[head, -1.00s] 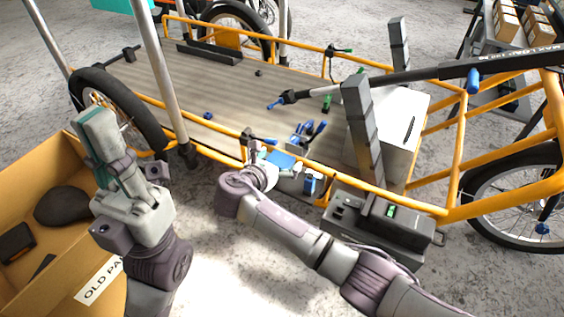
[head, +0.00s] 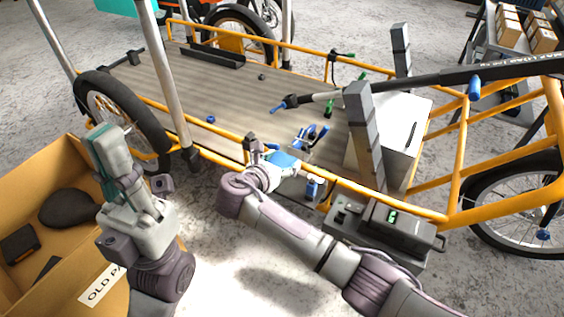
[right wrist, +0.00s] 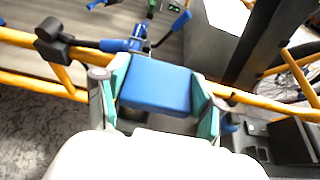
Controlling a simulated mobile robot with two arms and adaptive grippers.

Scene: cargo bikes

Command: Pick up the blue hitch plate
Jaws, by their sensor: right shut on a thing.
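The blue hitch plate (head: 284,159) is at the near side rail of the cargo bike. In the right wrist view the plate (right wrist: 157,86) fills the space between my right gripper's (right wrist: 160,92) teal-padded fingers, which are shut on it. In the head view my right gripper (head: 270,162) is at the rail, partly hidden by its own wrist. I cannot tell whether the plate touches the rail. My left gripper (head: 108,148) is raised over the cardboard box's edge, away from the plate. Its finger gap is not clear.
The yellow rail (head: 345,188) runs close beside my right gripper. Blue-handled tools (head: 312,136) lie on the wooden bed (head: 190,92) behind it. A grey device with a green display (head: 378,228) is at the right. A cardboard box (head: 50,165) holds dark parts at the left.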

